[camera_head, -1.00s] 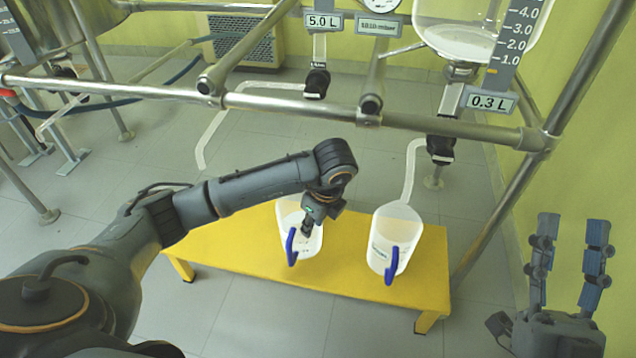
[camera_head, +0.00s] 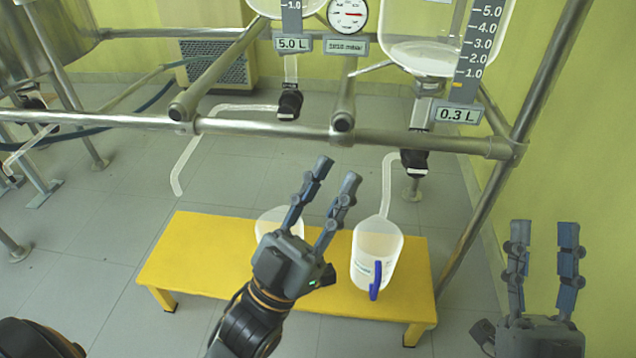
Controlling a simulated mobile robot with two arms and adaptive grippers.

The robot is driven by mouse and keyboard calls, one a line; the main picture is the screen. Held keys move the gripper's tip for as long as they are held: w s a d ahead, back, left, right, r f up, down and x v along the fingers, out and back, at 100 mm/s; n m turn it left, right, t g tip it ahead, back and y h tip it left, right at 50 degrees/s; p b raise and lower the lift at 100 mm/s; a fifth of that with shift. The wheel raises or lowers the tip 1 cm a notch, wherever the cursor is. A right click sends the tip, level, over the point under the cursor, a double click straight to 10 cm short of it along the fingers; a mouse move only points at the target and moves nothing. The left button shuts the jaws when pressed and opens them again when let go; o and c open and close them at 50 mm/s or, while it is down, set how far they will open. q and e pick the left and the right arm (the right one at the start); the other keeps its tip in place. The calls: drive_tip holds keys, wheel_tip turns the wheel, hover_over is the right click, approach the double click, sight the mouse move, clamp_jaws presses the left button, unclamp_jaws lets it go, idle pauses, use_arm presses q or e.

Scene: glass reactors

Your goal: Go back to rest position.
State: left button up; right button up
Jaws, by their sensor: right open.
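My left gripper (camera_head: 338,171) is raised in front of the yellow bench, its fingers pointing up and apart with nothing between them. It covers most of the left white jug (camera_head: 270,222), of which only the upper part shows. My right gripper (camera_head: 543,228) stands at the lower right, its fingers up and apart and empty. It is well clear of the bench and jugs.
The right jug (camera_head: 378,245), with a blue handle, stands on the yellow bench (camera_head: 195,255). Metal frame rails (camera_head: 255,127) cross above the bench. Glass vessels (camera_head: 430,50) and black valves (camera_head: 413,162) hang over it. Open floor lies left of the bench.

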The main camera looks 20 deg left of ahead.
use_arm(q)
drive_tip(key=a+n+y, duration=0.1)
drive_tip(key=a+f+n+y, duration=0.1)
drive_tip(key=y, duration=0.1)
drive_tip(key=shift+w+f, duration=0.1)
drive_tip(key=shift+w, duration=0.25)
drive_tip(key=shift+d, duration=0.1)
